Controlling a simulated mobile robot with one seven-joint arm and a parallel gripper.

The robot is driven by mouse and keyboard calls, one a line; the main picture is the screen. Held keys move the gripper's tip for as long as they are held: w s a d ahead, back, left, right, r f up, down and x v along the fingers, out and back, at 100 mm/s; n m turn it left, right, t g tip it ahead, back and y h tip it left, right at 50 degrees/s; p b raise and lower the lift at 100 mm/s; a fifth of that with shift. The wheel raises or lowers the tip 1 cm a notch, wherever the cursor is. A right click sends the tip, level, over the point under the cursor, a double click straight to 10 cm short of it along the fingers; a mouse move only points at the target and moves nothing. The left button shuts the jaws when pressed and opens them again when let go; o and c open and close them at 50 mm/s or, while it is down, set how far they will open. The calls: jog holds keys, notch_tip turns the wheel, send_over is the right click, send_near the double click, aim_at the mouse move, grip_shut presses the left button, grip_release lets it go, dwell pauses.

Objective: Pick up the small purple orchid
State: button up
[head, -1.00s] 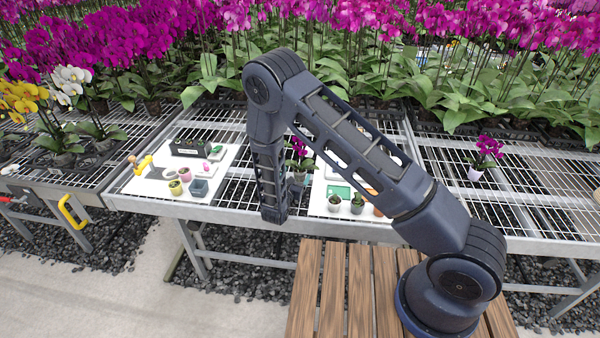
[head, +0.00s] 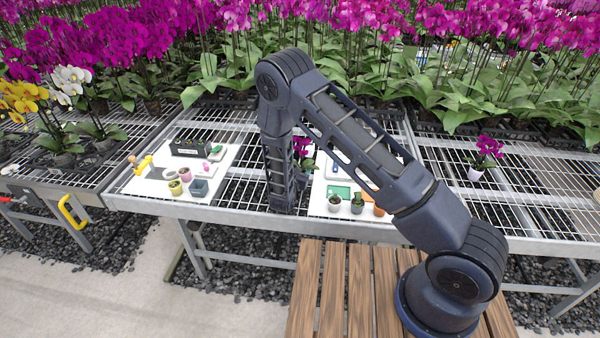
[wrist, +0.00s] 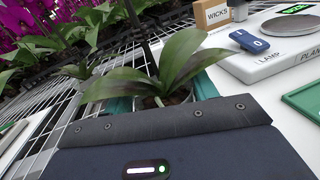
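A small purple orchid (head: 302,147) stands on the front bench, partly hidden behind my arm in the head view. Another small purple orchid (head: 487,150) stands in a white pot (head: 475,173) farther right.
Right of the plant is a white board with a blue item (wrist: 250,41), a round grey plate (wrist: 291,23), a WICKS box (wrist: 218,13) and small pots (head: 357,204). A left board (head: 146,187) holds more pots and tools. Bare mesh lies between the boards.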

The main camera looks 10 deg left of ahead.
jog(key=c, duration=0.7)
jog(key=shift+c, duration=0.2)
notch_tip(320, 180, up, 20)
jog(key=shift+r, duration=0.1)
